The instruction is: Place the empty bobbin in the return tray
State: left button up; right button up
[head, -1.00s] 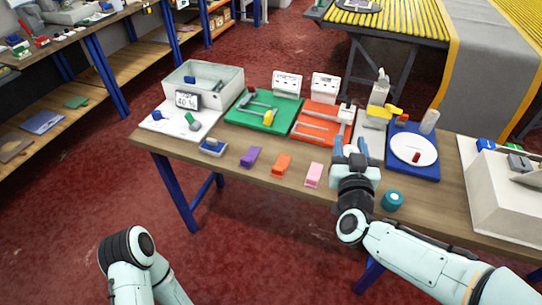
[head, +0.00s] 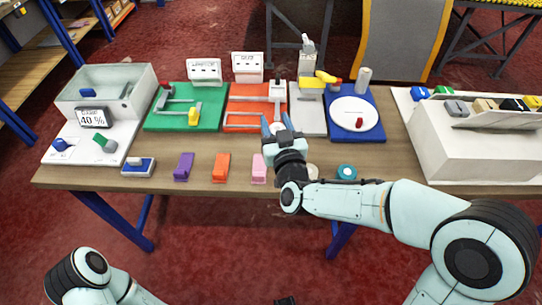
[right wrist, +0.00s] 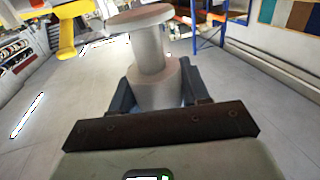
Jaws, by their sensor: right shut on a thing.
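My right gripper (head: 275,124) is above the workbench, at the front edge of the orange board (head: 240,121) and the grey plate (head: 309,120). In the right wrist view it is shut on a grey bobbin (right wrist: 150,48). The bobbin has a wide flat flange on top, and its lower part sits between the fingers. No thread shows on it. In the head view the bobbin is hard to make out. I cannot tell for sure which container is the return tray. A pale open bin (head: 140,82) stands at the back left. My left gripper is not in view.
A green board (head: 209,120) is left of the orange one. A blue board (head: 374,135) with a white disc is to the right. Purple (head: 184,167), orange (head: 221,167) and pink (head: 259,169) blocks and a teal roll (head: 346,172) line the front. A white box (head: 470,155) stands far right.

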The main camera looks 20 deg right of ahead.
notch_tip(320, 180, down, 12)
jog(key=shift+f+b, duration=0.15)
jog(key=shift+b, duration=0.75)
jog(key=shift+f, duration=0.2)
jog(key=o, duration=1.1)
jog(key=shift+r, duration=0.1)
